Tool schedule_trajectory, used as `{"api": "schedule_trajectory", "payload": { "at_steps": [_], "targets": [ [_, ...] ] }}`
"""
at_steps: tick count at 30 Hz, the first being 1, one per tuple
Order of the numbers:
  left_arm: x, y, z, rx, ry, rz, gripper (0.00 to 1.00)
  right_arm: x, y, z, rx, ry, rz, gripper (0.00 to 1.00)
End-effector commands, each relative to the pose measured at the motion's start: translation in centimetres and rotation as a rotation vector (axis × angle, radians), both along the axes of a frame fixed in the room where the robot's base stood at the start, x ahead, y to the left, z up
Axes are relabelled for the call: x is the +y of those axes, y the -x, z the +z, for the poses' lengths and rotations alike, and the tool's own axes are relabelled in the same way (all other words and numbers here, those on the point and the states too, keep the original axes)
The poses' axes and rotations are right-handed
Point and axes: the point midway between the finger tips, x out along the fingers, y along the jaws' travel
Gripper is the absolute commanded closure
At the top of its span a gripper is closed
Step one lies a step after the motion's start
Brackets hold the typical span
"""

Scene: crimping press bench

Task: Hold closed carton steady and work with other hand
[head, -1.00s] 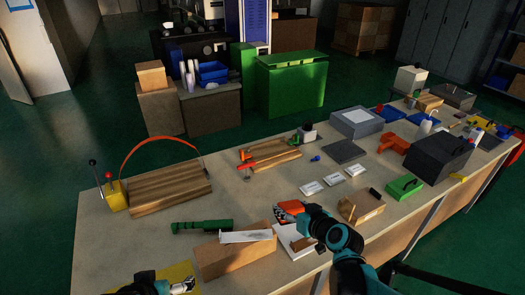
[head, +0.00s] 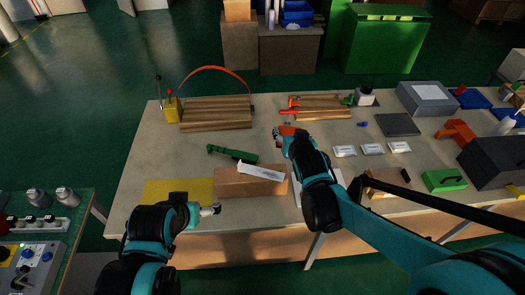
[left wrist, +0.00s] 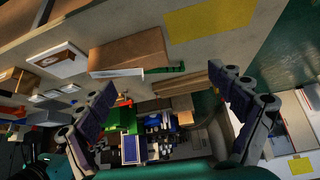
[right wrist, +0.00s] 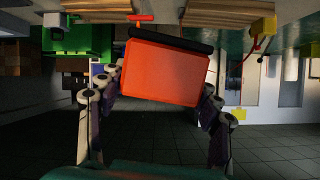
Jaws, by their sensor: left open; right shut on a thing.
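The closed brown carton (head: 250,184) lies on the bench, with a white strip-like piece (head: 261,171) on its top. Both also show in the left wrist view, the carton (left wrist: 130,50) and the white piece (left wrist: 115,73). My left gripper (head: 211,209) is open and empty, just off the carton's near left corner. My right gripper (head: 283,133) is shut on an orange block-like tool with a black bar, seen large in the right wrist view (right wrist: 165,70). It is held above the bench, beyond the carton's right end.
A green tool (head: 232,153) lies just behind the carton. A yellow mat (head: 175,190) is at its left. Wooden boards (head: 215,115) with a red hoop stand at the back left. White labelled cards (head: 372,148) and a green case (head: 445,180) are to the right. Bare bench lies left of the green tool.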

Motion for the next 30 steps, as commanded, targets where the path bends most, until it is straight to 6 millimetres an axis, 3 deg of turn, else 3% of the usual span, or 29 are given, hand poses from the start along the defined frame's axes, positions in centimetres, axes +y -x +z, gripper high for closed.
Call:
{"api": "schedule_trajectory", "payload": {
  "at_steps": [7,17,23,30],
  "targets": [
    [-0.6,-2.8,1.1,0.07,-0.084,-0.144,0.07,0.0,0.0,0.0,0.0,0.0,0.0,0.68],
    [-2.4,-10.2,0.9,0.235,-0.262,-0.525,0.07,-0.1,0.0,-0.1,0.001,0.0,0.0,0.68],
    [-3.7,-14.8,-1.2,0.326,-0.344,-0.775,0.07,-0.1,0.0,-0.1,0.001,0.0,0.0,0.68],
    [-5.6,-19.9,-5.8,0.421,-0.414,-1.082,0.07,-0.1,0.0,-0.1,0.001,0.0,0.0,0.68]
  ]
}}
